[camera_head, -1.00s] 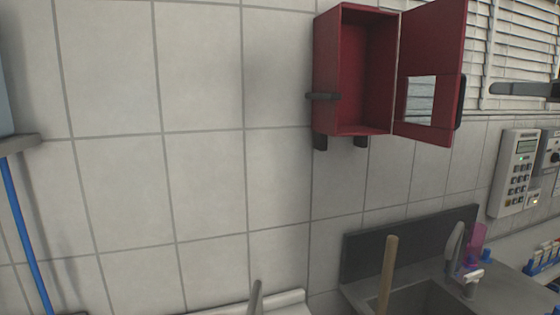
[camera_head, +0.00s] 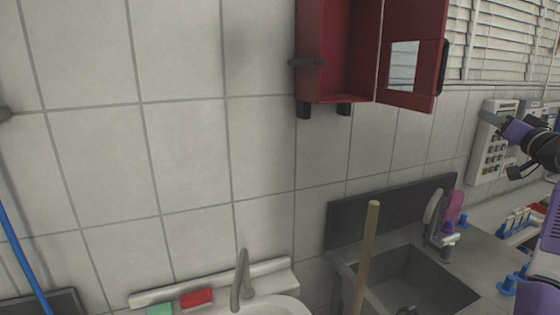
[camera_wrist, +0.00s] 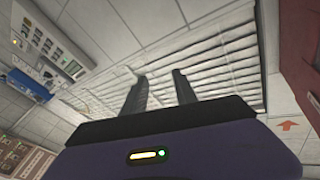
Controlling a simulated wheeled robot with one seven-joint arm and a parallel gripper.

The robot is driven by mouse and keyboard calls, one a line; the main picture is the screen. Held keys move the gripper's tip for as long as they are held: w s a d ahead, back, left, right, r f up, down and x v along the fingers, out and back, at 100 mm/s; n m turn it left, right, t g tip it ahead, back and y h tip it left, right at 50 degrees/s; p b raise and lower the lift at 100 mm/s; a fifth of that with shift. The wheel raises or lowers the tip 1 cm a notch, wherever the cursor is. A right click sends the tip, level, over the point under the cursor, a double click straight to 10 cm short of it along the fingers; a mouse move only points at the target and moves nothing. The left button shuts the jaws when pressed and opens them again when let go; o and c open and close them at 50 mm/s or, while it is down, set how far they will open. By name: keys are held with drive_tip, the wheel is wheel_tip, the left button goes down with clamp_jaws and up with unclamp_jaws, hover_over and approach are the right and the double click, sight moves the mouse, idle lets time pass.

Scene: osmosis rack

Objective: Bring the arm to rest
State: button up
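My gripper (camera_head: 497,143) is at the right edge of the head view, at the end of my purple and black arm. It is in the air in front of the keypad panel on the wall. In the wrist view my gripper (camera_wrist: 160,76) shows two dark fingers standing apart with nothing between them, so it is open and empty. Behind the fingers are the white window blinds (camera_wrist: 215,60). The rest of my arm is mostly cut off by the picture edge.
A red wall cabinet (camera_head: 340,50) hangs with its door (camera_head: 412,45) open. Below are a grey sink (camera_head: 425,280), a wooden handle (camera_head: 367,255) and a white basin (camera_head: 270,306). A keypad panel (camera_head: 490,160) is at right.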

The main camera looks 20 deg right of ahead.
drive_tip(key=s+a+f+m+g+h, duration=0.15)
drive_tip(key=a+f, duration=0.25)
drive_tip(key=f, duration=0.5)
drive_tip(key=s+a+f+g+h, duration=0.15)
drive_tip(key=a+f, duration=0.25)
drive_tip(key=f, duration=0.6)
drive_tip(key=s+a+f+n+t+b, duration=0.1)
drive_tip(key=s+a+f, duration=0.2)
drive_tip(key=a+f, duration=0.35)
drive_tip(key=s+a+f+n+t+b, duration=0.1)
drive_tip(key=s+a+f, duration=0.35)
drive_tip(key=a, duration=0.35)
drive_tip(key=s+a+f+n+t+y, duration=0.1)
drive_tip(key=s+a+f+n+y, duration=0.2)
drive_tip(key=s+a, duration=0.7)
drive_tip(key=s+a+f+n+y, duration=0.2)
drive_tip(key=s+a+f, duration=0.35)
drive_tip(key=a, duration=0.75)
drive_tip(key=s+a+f+n+g+y+b, duration=0.1)
drive_tip(key=s+a+f+y, duration=0.1)
drive_tip(key=s+a, duration=0.3)
drive_tip(key=s+a+f+n+g+y+b, duration=0.1)
drive_tip(key=s+a, duration=0.4)
drive_tip(key=s, duration=0.6)
drive_tip(key=shift+s+f+n+g+y, duration=0.35)
drive_tip(key=shift+f+g+y, duration=0.4)
drive_tip(key=shift+y, duration=0.25)
